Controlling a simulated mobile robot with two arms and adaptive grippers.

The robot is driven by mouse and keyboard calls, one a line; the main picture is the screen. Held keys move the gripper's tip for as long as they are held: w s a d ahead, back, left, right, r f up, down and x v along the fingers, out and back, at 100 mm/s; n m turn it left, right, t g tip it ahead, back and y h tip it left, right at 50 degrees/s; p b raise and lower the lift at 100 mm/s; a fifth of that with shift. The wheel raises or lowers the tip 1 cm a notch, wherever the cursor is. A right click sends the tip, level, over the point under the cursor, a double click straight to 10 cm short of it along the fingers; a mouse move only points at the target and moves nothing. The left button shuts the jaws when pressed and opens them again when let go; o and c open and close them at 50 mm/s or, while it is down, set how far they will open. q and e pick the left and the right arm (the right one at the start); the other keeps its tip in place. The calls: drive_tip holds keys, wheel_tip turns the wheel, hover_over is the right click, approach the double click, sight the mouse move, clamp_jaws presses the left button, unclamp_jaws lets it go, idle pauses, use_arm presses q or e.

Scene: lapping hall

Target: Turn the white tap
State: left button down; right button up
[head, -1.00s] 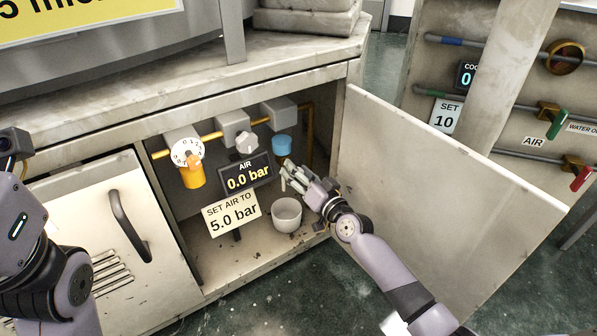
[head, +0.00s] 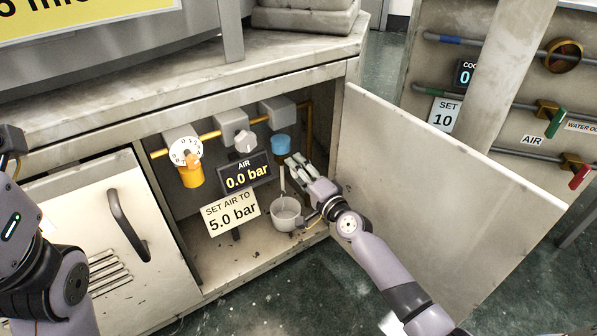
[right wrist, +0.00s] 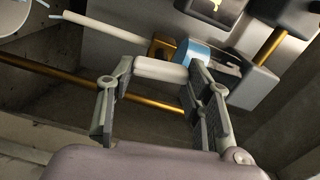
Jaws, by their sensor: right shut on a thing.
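The white tap shows in the right wrist view as a short white bar (right wrist: 160,69) beside a blue cylinder (right wrist: 196,54). My right gripper (right wrist: 150,84) is shut on this bar, one finger at each end of it. In the head view the right gripper (head: 294,161) is inside the open cabinet, just below the blue cylinder (head: 281,145), and its fingers largely hide the tap. A thin white tube (head: 282,180) hangs beside the fingers above a white cup (head: 286,213). My left arm is at the left edge, its gripper out of view.
The air display (head: 246,173) reads 0.0 bar; a sign (head: 232,211) says set air to 5.0 bar. A dial gauge (head: 184,150) and grey knob (head: 242,142) are left of the gripper. The open cabinet door (head: 440,190) stands close on the right.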

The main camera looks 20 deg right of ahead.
drive_tip(key=shift+f+m, duration=0.1)
drive_tip(key=shift+m, duration=0.8)
drive_tip(key=o, duration=1.1)
drive_tip(key=shift+o, duration=0.2)
drive_tip(key=v, duration=1.2)
